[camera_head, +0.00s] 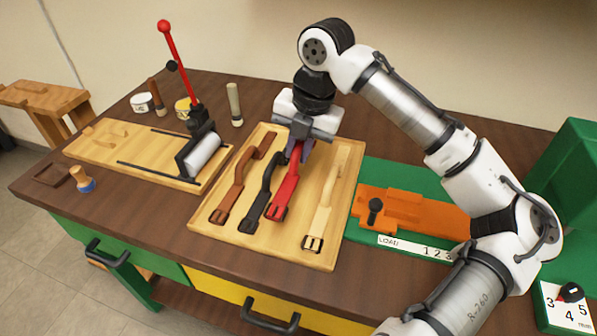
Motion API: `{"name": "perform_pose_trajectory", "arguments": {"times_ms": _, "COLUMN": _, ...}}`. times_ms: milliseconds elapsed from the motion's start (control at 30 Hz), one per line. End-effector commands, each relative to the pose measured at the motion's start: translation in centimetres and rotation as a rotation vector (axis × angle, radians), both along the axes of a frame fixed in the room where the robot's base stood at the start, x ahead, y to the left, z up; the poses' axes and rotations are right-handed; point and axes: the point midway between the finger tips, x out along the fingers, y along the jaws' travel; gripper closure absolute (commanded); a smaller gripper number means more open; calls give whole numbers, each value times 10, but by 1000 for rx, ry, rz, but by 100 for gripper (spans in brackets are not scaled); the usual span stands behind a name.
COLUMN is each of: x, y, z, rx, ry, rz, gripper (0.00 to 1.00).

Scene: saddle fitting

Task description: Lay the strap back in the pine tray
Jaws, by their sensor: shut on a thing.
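The pine tray (215,232) is a pale wooden tray in the middle of the bench. Several straps show at it: a brown strap (235,188), a black strap (259,193), a red strap (284,192) and a cream strap (326,206). My gripper (298,150) is above the far part of the tray and shut on the upper end of the red strap. The red strap is over the tray between the black and cream straps. I cannot tell whether its lower end touches the tray floor. The gripper hides the strap's top end.
A pine board with a roller (203,153) and a red-knobbed lever (180,75) stands left of the tray. An orange block fixture (420,210) on a green base is at the right. Small tins and wooden-handled tools stand behind. The front bench edge is clear.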

Motion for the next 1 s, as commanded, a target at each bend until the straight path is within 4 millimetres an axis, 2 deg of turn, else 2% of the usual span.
{"name": "perform_pose_trajectory", "arguments": {"times_ms": 100, "x": 0, "y": 0, "z": -21, "rx": 0, "ry": 0, "rz": 0, "gripper": 100}}
{"name": "perform_pose_trajectory", "arguments": {"times_ms": 267, "x": 0, "y": 0, "z": -33, "rx": 0, "ry": -1, "rz": 0, "gripper": 100}}
{"name": "perform_pose_trajectory", "arguments": {"times_ms": 500, "x": 0, "y": 0, "z": -65, "rx": 0, "ry": 0, "rz": -1, "gripper": 100}}
{"name": "perform_pose_trajectory", "arguments": {"times_ms": 933, "x": 0, "y": 0, "z": -73, "rx": 1, "ry": 0, "rz": 0, "gripper": 100}}
{"name": "perform_pose_trajectory", "arguments": {"times_ms": 967, "x": 0, "y": 0, "z": -72, "rx": 0, "ry": -1, "rz": 0, "gripper": 81}}
{"name": "perform_pose_trajectory", "arguments": {"times_ms": 1000, "x": 0, "y": 0, "z": -72, "rx": 0, "ry": -1, "rz": 0, "gripper": 75}}
